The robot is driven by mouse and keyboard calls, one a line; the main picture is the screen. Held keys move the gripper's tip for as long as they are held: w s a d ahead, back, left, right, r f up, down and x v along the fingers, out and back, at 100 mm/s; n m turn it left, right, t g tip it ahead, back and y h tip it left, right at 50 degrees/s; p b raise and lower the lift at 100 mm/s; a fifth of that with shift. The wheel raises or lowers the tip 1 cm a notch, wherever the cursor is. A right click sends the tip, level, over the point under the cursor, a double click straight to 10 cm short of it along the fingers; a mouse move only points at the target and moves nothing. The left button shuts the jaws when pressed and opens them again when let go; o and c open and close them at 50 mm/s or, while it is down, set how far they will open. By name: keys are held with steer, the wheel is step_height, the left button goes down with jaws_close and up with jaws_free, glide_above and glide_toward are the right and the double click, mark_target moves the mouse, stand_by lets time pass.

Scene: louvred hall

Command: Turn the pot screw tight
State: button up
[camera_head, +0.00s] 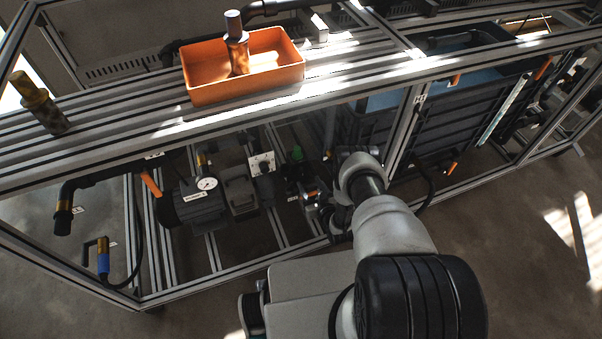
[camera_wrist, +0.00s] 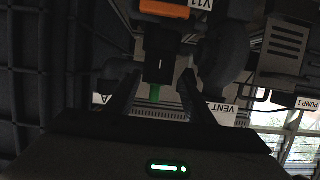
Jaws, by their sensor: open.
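In the wrist view, my gripper (camera_wrist: 159,78) is open, with one dark finger on each side. A dark block with a short white mark (camera_wrist: 160,64) shows between the fingertips; it may be the pot screw, but I cannot tell for sure. I cannot tell whether the fingers touch it. A small green part (camera_wrist: 155,93) shows below the block between the fingers. In the head view, my arm reaches under the frame's top rails to the dark fittings (camera_head: 300,178) right of the pump. The pot screw is not clear there, and my gripper's fingertips cannot be made out.
An orange handle (camera_wrist: 165,9) is just above the block, beside a V11 label (camera_wrist: 201,4). A VENT label (camera_wrist: 222,112) is at right. A pump with a gauge (camera_head: 207,183) stands left of my arm. Frame rails and a dark tank (camera_head: 455,115) border the space.

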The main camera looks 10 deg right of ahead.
mark_target(303, 172)
steer(key=shift+b+x, duration=0.4)
steer(key=shift+x, duration=3.2)
steer(key=shift+r, duration=0.1)
steer(key=shift+c, duration=0.3)
jaws_close()
steer(key=shift+o, duration=1.1)
jaws_free()
